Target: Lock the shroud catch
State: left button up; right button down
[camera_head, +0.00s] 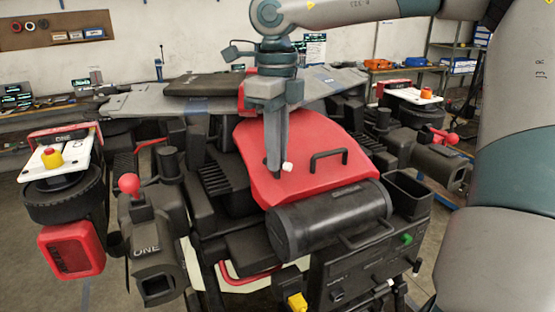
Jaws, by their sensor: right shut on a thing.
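The red shroud (312,172) lies over the middle of the drone, with a black handle (329,158) on its right part. My right gripper (277,172) points down at the shroud's left part, its fingers close together. It is shut on a small part there, which I take to be the shroud catch; a small white piece (287,167) shows at the fingertips. The fingers hide most of the catch, so I cannot tell its position. My left gripper is not in view.
A black cylinder (330,217) lies in front of the shroud. A control panel (365,265) with a green knob (407,239) is at the front right. Red-knobbed levers stand at left (129,184) and right (451,138). My right arm fills the right side.

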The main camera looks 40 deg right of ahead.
jog(key=n, duration=0.3)
dwell(0.4)
jog(key=shift+n+p, duration=0.3)
jog(key=shift+n, duration=0.9)
jog(key=n, duration=0.5)
jog(key=shift+n+p, duration=0.3)
jog(key=shift+p, duration=0.1)
jog(key=c, duration=1.7)
grip_release()
jog(key=shift+r, duration=0.1)
